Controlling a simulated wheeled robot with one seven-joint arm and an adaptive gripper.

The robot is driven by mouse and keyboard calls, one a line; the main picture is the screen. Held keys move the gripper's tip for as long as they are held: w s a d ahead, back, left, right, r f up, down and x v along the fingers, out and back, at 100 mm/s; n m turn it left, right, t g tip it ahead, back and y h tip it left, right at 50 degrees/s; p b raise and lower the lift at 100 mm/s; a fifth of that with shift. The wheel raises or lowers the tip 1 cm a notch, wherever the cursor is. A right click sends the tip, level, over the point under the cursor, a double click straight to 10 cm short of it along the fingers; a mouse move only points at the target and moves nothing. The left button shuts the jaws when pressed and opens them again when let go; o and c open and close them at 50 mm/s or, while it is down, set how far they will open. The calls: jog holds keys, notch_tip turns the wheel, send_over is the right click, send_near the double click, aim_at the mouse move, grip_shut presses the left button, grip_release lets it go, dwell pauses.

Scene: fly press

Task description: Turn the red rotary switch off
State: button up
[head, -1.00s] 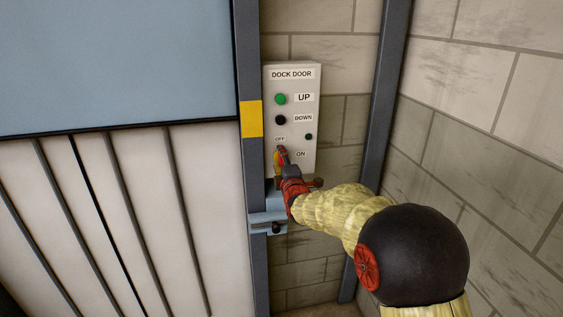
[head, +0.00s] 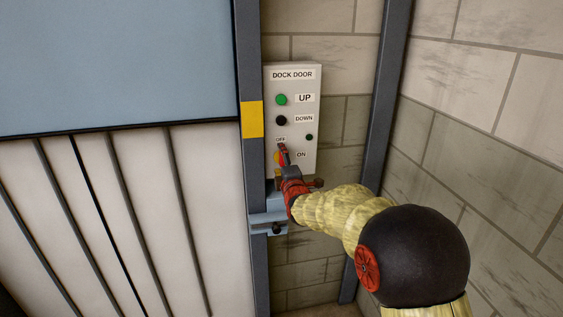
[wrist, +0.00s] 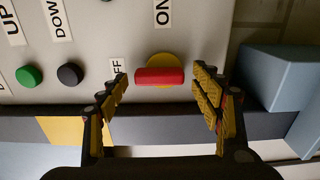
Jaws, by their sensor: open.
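The red rotary switch (wrist: 160,77) is a red bar handle on a round yellow plate (wrist: 162,58), low on the grey dock door panel. In the wrist view the bar lies left to right, in line with the OFF label (wrist: 117,69). The ON label (wrist: 162,12) is off to its side. My gripper (wrist: 163,78) is open, with one finger beyond each end of the bar. Gaps show between the bar and both fingers. In the head view my gripper (head: 284,158) partly covers the switch.
The panel carries a green UP button (head: 281,99), a black DOWN button (head: 281,120) and a small dark green round part (head: 309,137). A blue-grey bracket (head: 265,223) sits just below. A dark post (head: 250,170) runs left of the panel. A block wall (head: 480,130) stands on the right.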

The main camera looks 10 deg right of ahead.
jog(key=shift+s, duration=0.1)
jog(key=s, duration=1.1)
jog(key=shift+s, duration=0.4)
